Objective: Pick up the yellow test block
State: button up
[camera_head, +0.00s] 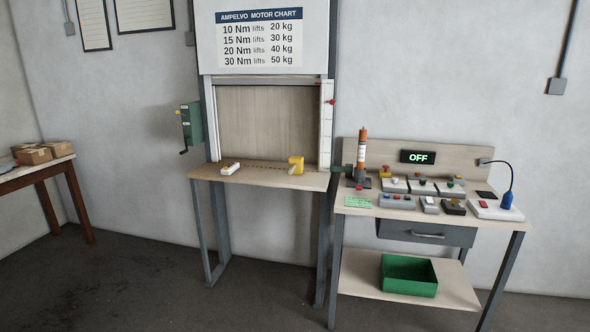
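A yellow object (296,163), the likeliest match for the yellow test block, stands on the wooden bench top (262,181) under the motor chart. It is near the right end of that bench, in front of the framed opening. It is small in this view, so its exact shape is hard to tell. My gripper is not in view.
A small white item (231,168) lies left on the same bench. A white vertical rail (326,125) rises right of the yellow object. The floor in front is clear.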

aim_at(296, 163)
jog(key=i+j, duration=0.5)
jog(key=i+j+z, duration=0.15)
jog(key=i+j, duration=0.85)
jog(key=i+j+z, duration=0.1)
jog(key=i+j, duration=0.35)
jog(key=j, duration=0.2)
jog(key=i+j+z, duration=0.1)
jog(key=i+j, duration=0.35)
jog(key=j, duration=0.15)
